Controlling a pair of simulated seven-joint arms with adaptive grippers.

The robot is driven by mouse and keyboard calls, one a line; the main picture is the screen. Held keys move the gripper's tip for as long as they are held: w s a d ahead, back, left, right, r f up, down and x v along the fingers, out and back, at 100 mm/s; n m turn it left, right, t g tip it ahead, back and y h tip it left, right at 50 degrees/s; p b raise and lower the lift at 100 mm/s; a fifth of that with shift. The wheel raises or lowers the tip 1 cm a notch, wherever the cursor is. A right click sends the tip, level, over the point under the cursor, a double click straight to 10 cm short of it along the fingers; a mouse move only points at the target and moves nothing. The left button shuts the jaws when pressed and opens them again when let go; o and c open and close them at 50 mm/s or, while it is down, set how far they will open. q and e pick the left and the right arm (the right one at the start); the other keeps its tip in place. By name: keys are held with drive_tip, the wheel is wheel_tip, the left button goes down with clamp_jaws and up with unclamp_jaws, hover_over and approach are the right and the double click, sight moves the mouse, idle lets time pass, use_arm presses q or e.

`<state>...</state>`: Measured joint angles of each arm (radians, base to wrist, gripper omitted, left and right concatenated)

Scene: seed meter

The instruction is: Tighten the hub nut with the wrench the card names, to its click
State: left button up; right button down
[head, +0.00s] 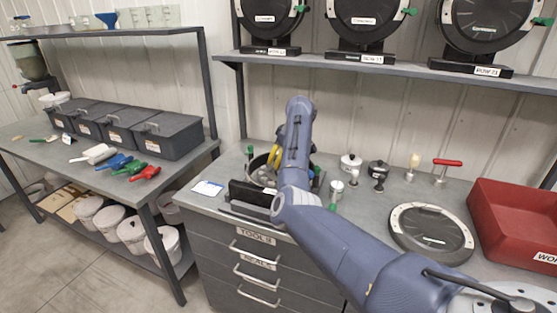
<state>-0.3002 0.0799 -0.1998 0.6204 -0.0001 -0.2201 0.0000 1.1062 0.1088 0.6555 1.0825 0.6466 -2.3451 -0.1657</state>
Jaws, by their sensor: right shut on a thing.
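My right arm reaches in from the lower right and bends over the bench. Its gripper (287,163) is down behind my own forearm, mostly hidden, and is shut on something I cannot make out. Beside it, a round dark unit (262,168), perhaps the seed meter, shows yellow and grey parts; its hub nut is hidden. A small white and blue card (207,188) lies on the bench to the left, its writing too small to read. A red T-handled tool (447,166) stands at the back right. I cannot tell which wrench is held. My left gripper is out of view.
A black box (248,192) stands at the bench front. White-topped (350,163) and black-topped (377,172) pieces stand behind. A black disc with a pale rim (431,231) lies right, near a red crate (513,218). Several meters stand on the shelf (350,66).

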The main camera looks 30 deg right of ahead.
sight(278, 152)
drive_tip(key=shift+f, duration=0.6)
idle(1.6)
drive_tip(key=shift+c, duration=1.3)
unclamp_jaws()
drive_tip(key=shift+r, duration=3)
